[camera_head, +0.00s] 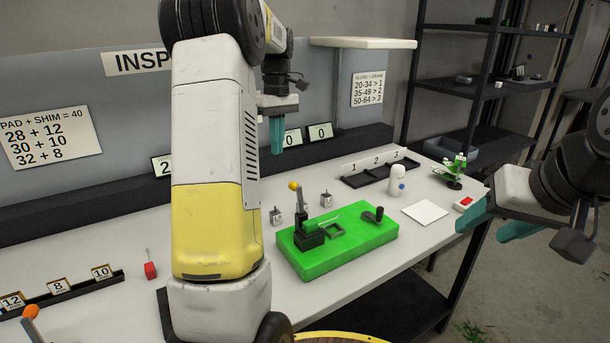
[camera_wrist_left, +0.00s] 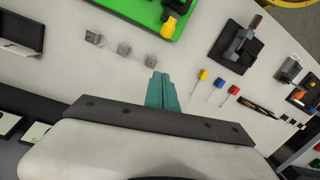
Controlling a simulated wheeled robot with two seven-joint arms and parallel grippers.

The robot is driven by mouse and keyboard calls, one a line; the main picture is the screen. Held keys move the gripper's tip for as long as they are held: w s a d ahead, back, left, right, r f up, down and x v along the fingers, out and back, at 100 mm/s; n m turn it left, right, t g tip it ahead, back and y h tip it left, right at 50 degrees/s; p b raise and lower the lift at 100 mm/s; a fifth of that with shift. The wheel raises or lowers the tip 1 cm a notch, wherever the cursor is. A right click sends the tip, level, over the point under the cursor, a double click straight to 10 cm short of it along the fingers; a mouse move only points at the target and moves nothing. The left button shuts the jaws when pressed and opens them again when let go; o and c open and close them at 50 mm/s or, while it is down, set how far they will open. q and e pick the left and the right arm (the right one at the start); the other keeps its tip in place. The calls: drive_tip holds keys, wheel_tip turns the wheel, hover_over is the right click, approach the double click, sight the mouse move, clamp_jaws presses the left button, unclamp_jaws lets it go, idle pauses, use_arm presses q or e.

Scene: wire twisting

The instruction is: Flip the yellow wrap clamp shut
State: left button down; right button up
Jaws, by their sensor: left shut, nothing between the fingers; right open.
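The yellow-knobbed wrap clamp (camera_head: 308,237) is a black clamp on a bright green block (camera_head: 345,254) on the bench. Its lever stands roughly upright, with the yellow knob (camera_head: 294,186) at the top. The knob also shows in the left wrist view (camera_wrist_left: 169,27), at the edge of the green block. My left gripper (camera_head: 278,150) is shut and empty, raised above the bench behind the clamp; its teal fingers are together in the left wrist view (camera_wrist_left: 160,82). My right gripper (camera_head: 493,222) is open and empty at the right, off the bench's right end.
Small grey cubes (camera_head: 326,199) stand beside the green block. A crank with a black handle (camera_head: 373,214) is on its right part. A white bottle (camera_head: 395,180), white pad (camera_head: 425,211) and red-buttoned box (camera_head: 465,204) stand farther right. An orange-tipped lever (camera_head: 30,312) is at lower left.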

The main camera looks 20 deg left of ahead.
use_arm(q)
drive_tip(key=s+d+f, duration=0.3)
drive_tip(key=f, duration=0.5)
drive_tip(key=shift+d+f, duration=0.2)
drive_tip(key=shift+d, duration=0.05)
drive_tip(key=shift+w+r, duration=0.1)
idle(0.4)
